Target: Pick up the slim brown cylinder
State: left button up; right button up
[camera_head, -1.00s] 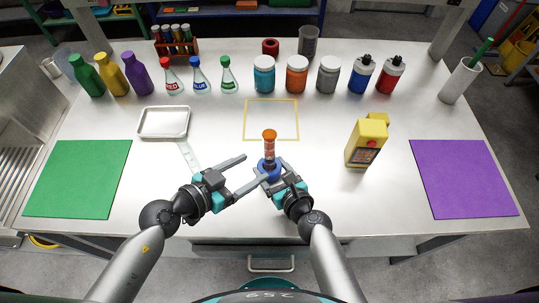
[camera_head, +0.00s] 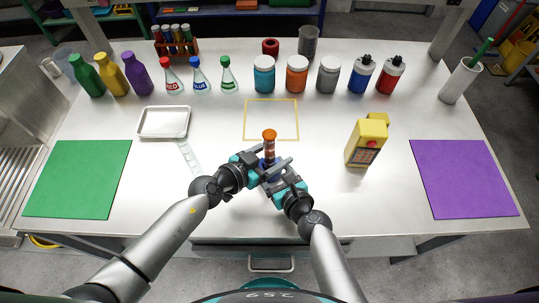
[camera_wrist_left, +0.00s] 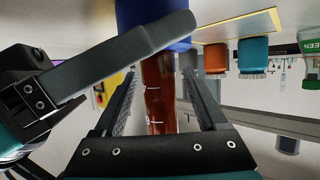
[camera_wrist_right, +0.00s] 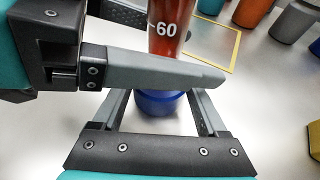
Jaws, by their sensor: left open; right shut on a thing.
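The slim brown cylinder (camera_head: 269,147) is a clear tube of brown liquid with an orange cap. It stands upright in a blue base near the middle front of the table. In the left wrist view, the brown tube (camera_wrist_left: 159,95) lies between the open fingers of my left gripper (camera_wrist_left: 160,105), with the blue base (camera_wrist_left: 150,12) at the top. In the right wrist view, my right gripper (camera_wrist_right: 160,105) is shut on the blue base (camera_wrist_right: 162,103), below the tube (camera_wrist_right: 166,30) with its "60" mark. The crossed fingers partly hide the base in the head view.
A yellow device (camera_head: 367,142) stands to the right. A metal tray (camera_head: 164,121) and a pale strip (camera_head: 189,157) lie to the left. A yellow square outline (camera_head: 271,138) marks bare table behind the cylinder. Bottles and jars line the back. Green (camera_head: 78,178) and purple (camera_head: 463,178) mats flank the table.

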pick_arm(q)
jog(key=shift+w+d+f, duration=0.2)
jog(key=shift+w+d, duration=0.25)
grip_shut()
dwell(0.4)
